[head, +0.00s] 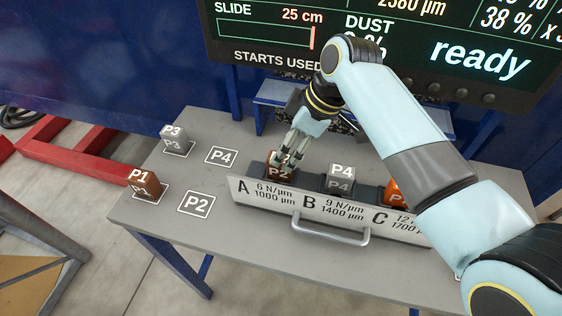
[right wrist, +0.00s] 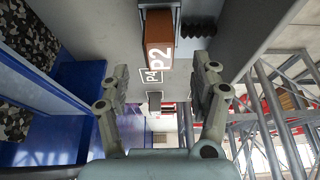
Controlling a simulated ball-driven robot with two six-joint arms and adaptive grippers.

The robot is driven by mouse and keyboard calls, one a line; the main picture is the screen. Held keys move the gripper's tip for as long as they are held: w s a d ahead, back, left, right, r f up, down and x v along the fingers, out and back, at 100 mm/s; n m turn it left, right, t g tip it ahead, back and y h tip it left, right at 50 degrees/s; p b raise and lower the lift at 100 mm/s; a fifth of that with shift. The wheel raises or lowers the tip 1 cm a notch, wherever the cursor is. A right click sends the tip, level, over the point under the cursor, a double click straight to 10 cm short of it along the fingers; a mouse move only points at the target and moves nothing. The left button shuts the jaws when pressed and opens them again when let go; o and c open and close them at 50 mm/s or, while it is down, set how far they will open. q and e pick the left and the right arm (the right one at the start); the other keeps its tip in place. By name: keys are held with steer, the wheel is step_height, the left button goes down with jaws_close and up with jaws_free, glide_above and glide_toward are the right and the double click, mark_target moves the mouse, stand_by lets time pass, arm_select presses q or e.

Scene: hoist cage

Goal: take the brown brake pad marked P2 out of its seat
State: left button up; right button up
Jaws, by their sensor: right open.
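The brown brake pad marked P2 (head: 280,173) sits in the left seat of the slide, behind the letter A on the front plate. It also shows in the right wrist view (right wrist: 159,36), brown with a white P2. My right gripper (head: 291,148) is at the pad in the head view and partly covers it. In the right wrist view my right gripper (right wrist: 164,78) has its two fingers spread, with nothing held between them. The pad lies ahead of the fingertips, toward the top of that picture. I cannot tell whether a finger touches it. My left gripper is not in view.
A grey pad P4 (head: 341,179) sits at B and an orange pad (head: 394,193) at C. A brown P1 (head: 144,185) and grey P3 (head: 174,139) stand at left. The outlined squares P2 (head: 197,204) and P4 (head: 221,156) are empty. A handle (head: 330,238) juts out in front.

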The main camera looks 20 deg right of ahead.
mark_target(281, 166)
steer(key=shift+a+f, duration=0.1)
steer(key=shift+f, duration=0.2)
steer(key=shift+w+f, duration=0.15)
steer(key=shift+f, duration=0.25)
steer(key=x, duration=0.4)
steer(key=shift+f+p, duration=0.25)
steer(key=shift+p, duration=0.1)
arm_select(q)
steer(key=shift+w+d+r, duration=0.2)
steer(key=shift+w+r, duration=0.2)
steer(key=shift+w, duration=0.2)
arm_select(e)
steer(key=shift+c, duration=0.2)
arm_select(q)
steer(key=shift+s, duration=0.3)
arm_select(e)
jaws_close()
